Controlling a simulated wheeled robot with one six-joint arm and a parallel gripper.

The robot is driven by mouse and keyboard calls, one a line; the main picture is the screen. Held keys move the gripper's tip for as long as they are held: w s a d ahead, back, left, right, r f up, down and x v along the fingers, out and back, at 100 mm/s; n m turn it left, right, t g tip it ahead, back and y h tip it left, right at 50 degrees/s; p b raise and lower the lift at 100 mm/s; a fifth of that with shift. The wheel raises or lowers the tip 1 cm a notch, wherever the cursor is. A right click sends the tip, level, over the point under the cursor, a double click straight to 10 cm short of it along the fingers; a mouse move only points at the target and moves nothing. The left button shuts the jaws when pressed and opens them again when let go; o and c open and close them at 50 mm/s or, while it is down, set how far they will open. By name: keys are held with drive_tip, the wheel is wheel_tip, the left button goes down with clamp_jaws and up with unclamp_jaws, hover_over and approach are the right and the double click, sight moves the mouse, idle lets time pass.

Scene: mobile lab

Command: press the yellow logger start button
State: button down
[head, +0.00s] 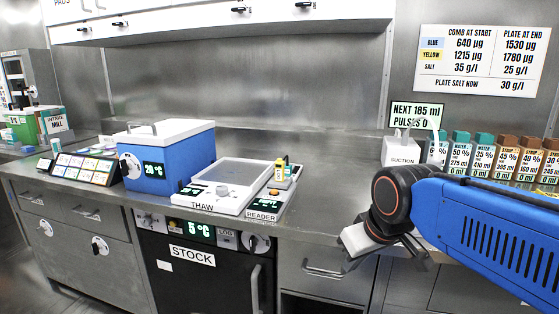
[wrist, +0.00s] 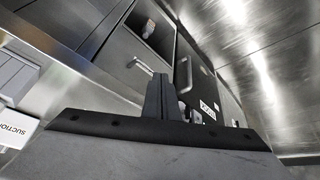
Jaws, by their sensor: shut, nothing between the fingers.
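A control panel runs along the top of the black STOCK cabinet (head: 206,275), under the counter edge in the head view. It has a green 5 °C display (head: 201,232), a plate marked LOG (head: 227,238) and a dark knob (head: 256,243). A small yellow spot (head: 174,227) shows left of the display; it is too small to tell whether it is the logger button. My gripper (wrist: 164,92) is shut and empty in the wrist view. In the head view it hangs at the counter's front edge, well right of the panel and apart from it; its fingertips are mostly hidden.
On the counter (head: 325,215) stand a blue box (head: 175,163) with a white lid, the THAW unit (head: 222,185), the READER (head: 266,207) and the SUCTION block (head: 402,152). Several labelled bottles line the back right. Drawers (head: 324,266) and the floor lie below the edge.

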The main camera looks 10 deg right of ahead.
drive_tip(key=w+a+r+n+t, duration=0.1)
drive_tip(key=w+r+n, duration=0.1)
drive_tip(key=w+r, duration=0.65)
drive_tip(key=w+a+r+n+t, duration=0.1)
drive_tip(key=w+a+r+n, duration=0.15)
drive_tip(key=w+r, duration=0.65)
wheel_tip(320, 180, up, 6)
drive_tip(key=n+t+y, duration=0.2)
drive_tip(key=n, duration=0.3)
hover_over(280, 160)
drive_tip(key=shift+s+d+f, duration=0.1)
drive_tip(key=shift+s+d, duration=0.05)
drive_tip(key=shift+s, duration=0.05)
drive_tip(key=shift+f, duration=0.1)
drive_tip(key=shift+f, duration=4.35)
drive_tip(key=shift+f, duration=0.2)
drive_tip(key=shift+f, duration=0.2)
